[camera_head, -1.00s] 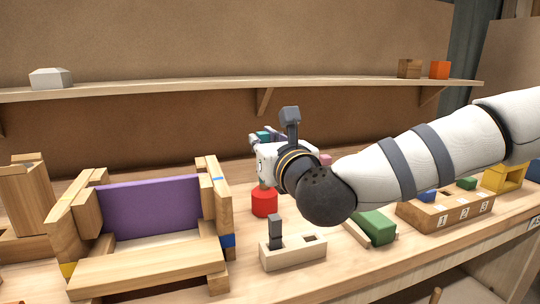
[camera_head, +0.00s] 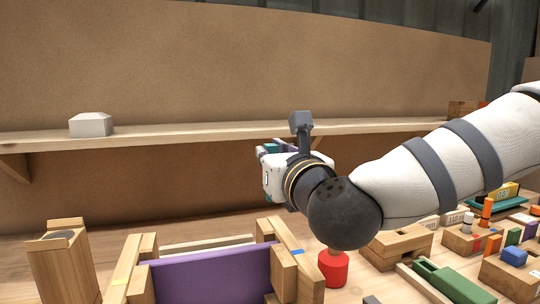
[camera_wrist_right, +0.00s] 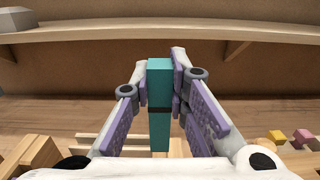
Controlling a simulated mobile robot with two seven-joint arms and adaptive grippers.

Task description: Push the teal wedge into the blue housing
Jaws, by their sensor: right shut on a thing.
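The teal wedge (camera_wrist_right: 159,75) is an upright teal bar with a dark band, held between the purple-padded fingers of my right gripper (camera_wrist_right: 164,75) in the right wrist view. In the head view my right gripper (camera_head: 268,150) is held in the air in front of the back board, with a bit of teal showing at its tip. A wooden frame stands below, with a purple panel (camera_head: 210,277) between its posts. A blue mark (camera_head: 292,251) is on its right post, which may be the blue housing. No wholly blue housing shows. My left gripper is not in view.
A wooden shelf (camera_head: 210,132) with a white block (camera_head: 91,125) runs along the back board. A wooden box (camera_head: 62,258) stands at the left. A red cylinder (camera_head: 333,268) and a green block (camera_head: 450,285) are below my right arm, with several more blocks at the right.

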